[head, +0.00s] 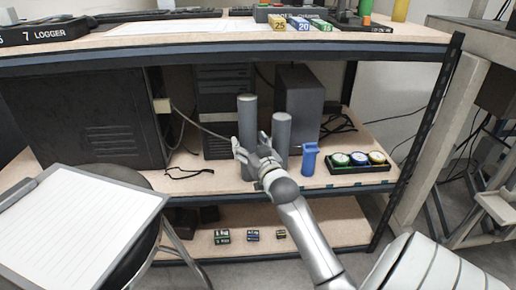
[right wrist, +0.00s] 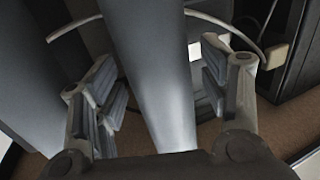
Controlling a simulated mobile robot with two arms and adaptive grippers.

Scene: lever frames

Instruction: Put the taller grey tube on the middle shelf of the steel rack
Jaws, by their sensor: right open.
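The taller grey tube (head: 247,112) stands upright on the middle level (head: 345,180) of a black-framed rack with wooden boards. The shorter grey tube (head: 282,130) stands just right of it. My right gripper (head: 251,146) is open at the taller tube, its fingers on either side of it; they hide part of its lower half. In the right wrist view the tube (right wrist: 155,75) runs between the two open finger pads (right wrist: 160,95), with gaps showing on both sides. Another grey surface, likely the shorter tube, fills the left of that view. My left gripper is not in view.
A blue bottle-like object (head: 310,157) and a black tray (head: 357,165) of round coloured items stand right of the tubes. Computer cases (head: 222,100) and a large black cabinet (head: 85,118) stand behind and left. Small boxes (head: 253,235) lie on the lower board. A clipboard (head: 75,225) lies front left.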

